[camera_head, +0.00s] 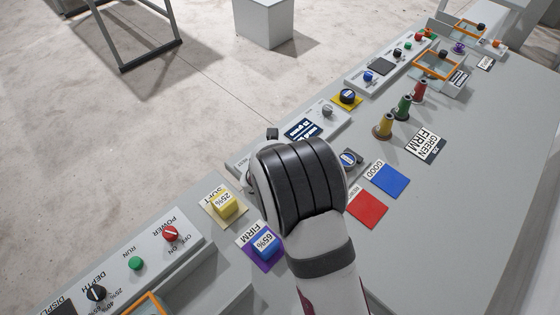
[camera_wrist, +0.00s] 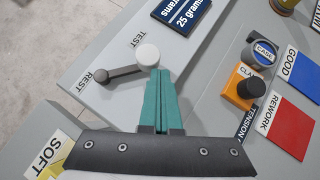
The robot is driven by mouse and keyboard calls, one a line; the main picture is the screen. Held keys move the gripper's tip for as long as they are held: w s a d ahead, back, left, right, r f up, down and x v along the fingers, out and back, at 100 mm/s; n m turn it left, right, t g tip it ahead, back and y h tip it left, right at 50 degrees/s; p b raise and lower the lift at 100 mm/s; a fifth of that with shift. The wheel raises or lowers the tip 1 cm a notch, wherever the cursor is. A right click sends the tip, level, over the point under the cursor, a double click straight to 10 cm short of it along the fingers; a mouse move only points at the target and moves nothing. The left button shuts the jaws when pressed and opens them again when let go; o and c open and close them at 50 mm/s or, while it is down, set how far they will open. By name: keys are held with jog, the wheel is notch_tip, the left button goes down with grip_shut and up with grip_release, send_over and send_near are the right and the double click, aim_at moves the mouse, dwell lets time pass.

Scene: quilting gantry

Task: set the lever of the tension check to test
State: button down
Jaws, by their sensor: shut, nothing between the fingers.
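The tension check lever (camera_wrist: 122,71) shows in the wrist view on a pale panel. Its grey bar runs from a dark round end beside the REST label (camera_wrist: 95,83) to a white round end near the TEST label (camera_wrist: 144,40). I cannot tell which end is the pivot. My gripper (camera_wrist: 158,72) is shut and empty, its teal fingertips at the lower edge of the white end. I cannot tell whether they touch it. In the head view my wrist hides the lever and the fingers.
The dark display reading 25 grams (camera_wrist: 186,14) lies beyond the lever. Right of my fingers are an orange plate with a black knob (camera_wrist: 249,87), a round CASE part (camera_wrist: 260,52), and the blue GOOD (camera_wrist: 302,69) and red REWORK (camera_wrist: 289,128) pads. Spools (camera_head: 403,108) stand farther along the table.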

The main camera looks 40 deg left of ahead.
jog(key=shift+w, duration=0.2)
jog(key=s+d, duration=0.2)
jog(key=shift+s+d, duration=0.25)
jog(key=shift+d, duration=0.1)
jog(key=s+d+r, duration=0.5)
jog(key=r, duration=0.2)
jog(key=shift+d, duration=0.4)
